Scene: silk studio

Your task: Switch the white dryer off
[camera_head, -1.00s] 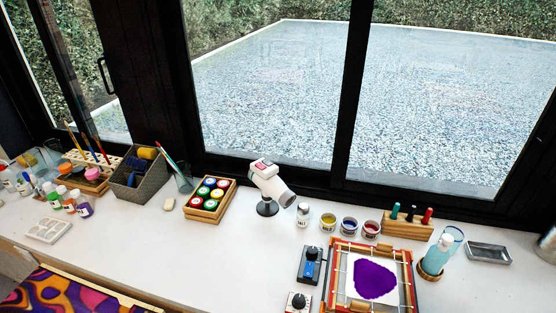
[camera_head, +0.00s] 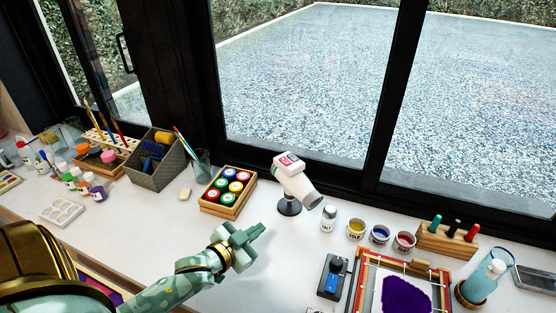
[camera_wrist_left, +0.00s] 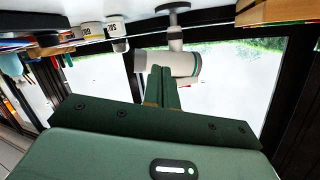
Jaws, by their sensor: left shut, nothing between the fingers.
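The white dryer (camera_head: 298,184) sits on a black stand on the white worktop, nozzle tilted down to the right. A red patch with a pale label (camera_head: 289,160) shows on its upper back end. My left gripper (camera_head: 261,229) is shut and empty, in front of the dryer and a little to its left, apart from it in the head view. In the left wrist view the picture is upside down: the dryer (camera_wrist_left: 182,64) appears just beyond the shut fingertips (camera_wrist_left: 162,70), which overlap its body; I cannot tell the gap there. My right gripper is out of view.
A wooden box of coloured jars (camera_head: 228,192) stands left of the dryer. A blue-and-black control box (camera_head: 333,277) and a framed screen (camera_head: 366,290) lie in front right. The window is behind.

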